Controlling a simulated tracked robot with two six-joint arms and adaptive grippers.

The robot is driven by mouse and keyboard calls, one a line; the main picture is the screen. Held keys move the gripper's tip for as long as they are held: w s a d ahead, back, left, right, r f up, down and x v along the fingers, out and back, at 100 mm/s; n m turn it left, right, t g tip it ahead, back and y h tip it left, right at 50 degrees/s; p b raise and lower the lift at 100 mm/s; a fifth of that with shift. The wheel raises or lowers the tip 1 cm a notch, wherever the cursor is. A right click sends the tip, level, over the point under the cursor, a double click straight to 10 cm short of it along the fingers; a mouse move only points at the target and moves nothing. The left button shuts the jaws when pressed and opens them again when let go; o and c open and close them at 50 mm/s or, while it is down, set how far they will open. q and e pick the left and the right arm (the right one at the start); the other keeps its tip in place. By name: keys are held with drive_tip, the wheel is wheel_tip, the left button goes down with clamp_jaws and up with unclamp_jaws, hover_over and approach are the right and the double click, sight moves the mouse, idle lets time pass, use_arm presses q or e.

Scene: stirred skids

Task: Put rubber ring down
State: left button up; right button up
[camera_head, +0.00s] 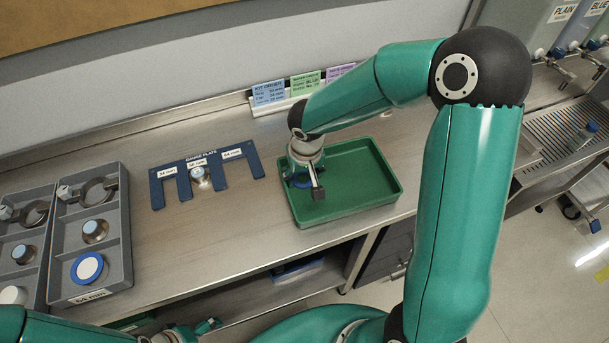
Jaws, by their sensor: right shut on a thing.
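My right gripper (309,184) points down over the left part of the green tray (372,192). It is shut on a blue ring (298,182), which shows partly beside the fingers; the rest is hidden. I cannot tell whether the ring touches the tray floor. No other object shows in the tray.
Left of the tray lies a blue slotted plate (207,166) with a small metal part in one slot. Grey compartment trays (127,235) with clamps, metal parts and a blue-rimmed white disc (89,267) stand farther left. Coloured cards (268,93) stand behind. Bare bench lies between.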

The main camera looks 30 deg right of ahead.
sight(306, 186)
drive_tip(key=shift+s+f+b, duration=0.4)
drive_tip(key=shift+f, duration=0.35)
drive_tip(key=o, duration=0.4)
drive_tip(key=shift+o, duration=0.2)
drive_tip(key=shift+w, duration=0.1)
drive_tip(key=shift+r+p, duration=0.4)
drive_tip(key=shift+p, duration=0.2)
wheel_tip(306, 186, up, 13)
drive_tip(key=s, duration=0.1)
drive_tip(key=shift+a+f, duration=0.2)
drive_tip(key=shift+a, duration=0.05)
drive_tip(key=shift+s, duration=0.1)
